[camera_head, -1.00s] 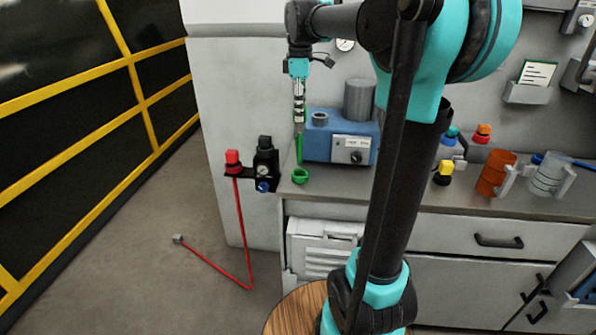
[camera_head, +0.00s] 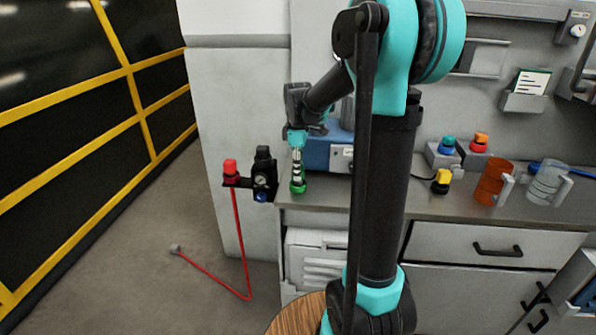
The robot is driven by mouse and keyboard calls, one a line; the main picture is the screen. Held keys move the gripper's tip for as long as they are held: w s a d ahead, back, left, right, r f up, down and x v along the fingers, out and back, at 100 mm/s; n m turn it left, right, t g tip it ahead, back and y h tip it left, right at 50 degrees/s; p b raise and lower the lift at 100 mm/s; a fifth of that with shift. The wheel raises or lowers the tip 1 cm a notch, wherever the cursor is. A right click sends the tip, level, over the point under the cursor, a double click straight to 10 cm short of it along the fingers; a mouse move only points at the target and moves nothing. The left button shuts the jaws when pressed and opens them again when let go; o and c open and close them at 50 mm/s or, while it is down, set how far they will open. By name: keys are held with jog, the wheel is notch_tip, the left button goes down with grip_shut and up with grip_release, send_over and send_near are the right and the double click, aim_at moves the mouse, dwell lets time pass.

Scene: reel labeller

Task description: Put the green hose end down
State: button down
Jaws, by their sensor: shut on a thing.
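My gripper (camera_head: 298,184) points straight down at the left front corner of the grey bench, with its fingers shut on the green hose end. The fingers and the small scale hide most of the hose end. A small green round piece (camera_head: 298,189) shows at the fingertips, low over or on the bench top. I cannot tell whether the hose end touches this piece or the bench.
A blue machine (camera_head: 325,152) stands just right of my gripper, partly behind my arm. A black regulator with a red-capped fitting (camera_head: 231,169) is left of the bench edge; a red hose (camera_head: 241,240) hangs to the floor. Orange (camera_head: 492,184) and clear mugs stand right.

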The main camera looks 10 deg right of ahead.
jog(key=shift+f, duration=0.25)
jog(key=shift+f, duration=0.15)
jog(key=c, duration=1.1)
grip_release()
jog(key=shift+c, duration=0.2)
notch_tip(320, 180, up, 12)
jog(key=s+d+f+m+t, duration=0.2)
jog(key=s+f+m, duration=0.5)
jog(key=s+f, duration=0.4)
jog(key=s+d+f+m+t, duration=0.2)
jog(key=s+f+m, duration=0.5)
jog(key=s+f, duration=0.3)
jog(key=shift+s+f, duration=0.35)
jog(key=shift+s, duration=0.2)
